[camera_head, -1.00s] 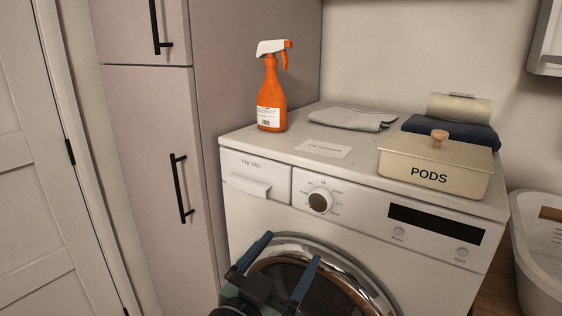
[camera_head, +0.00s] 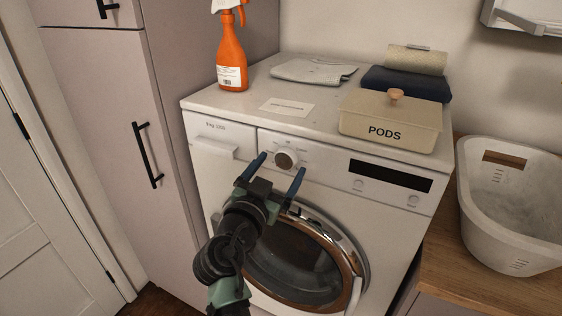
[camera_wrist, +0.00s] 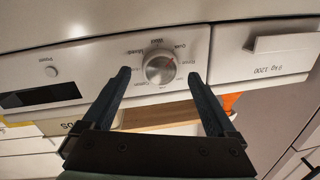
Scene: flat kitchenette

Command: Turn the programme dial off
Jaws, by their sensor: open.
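The programme dial (camera_head: 286,158) is a round metallic knob on the white front panel of the washing machine (camera_head: 330,172). In the wrist view the dial (camera_wrist: 159,69) shows with printed programme labels around it. My gripper (camera_head: 281,166) is open, with one blue-grey finger on each side of the dial in the picture. In the wrist view the fingertips (camera_wrist: 158,74) also flank the dial, with clear gaps. I see no contact, and cannot tell how far the tips are from the panel. The dial's pointer setting is too small to read surely.
An orange spray bottle (camera_head: 231,55), a card (camera_head: 287,106), a grey cloth (camera_head: 312,71) and a PODS box (camera_head: 391,119) stand on the machine top. The detergent drawer (camera_head: 213,146) is left of the dial. A white basket (camera_head: 512,210) sits on the right counter.

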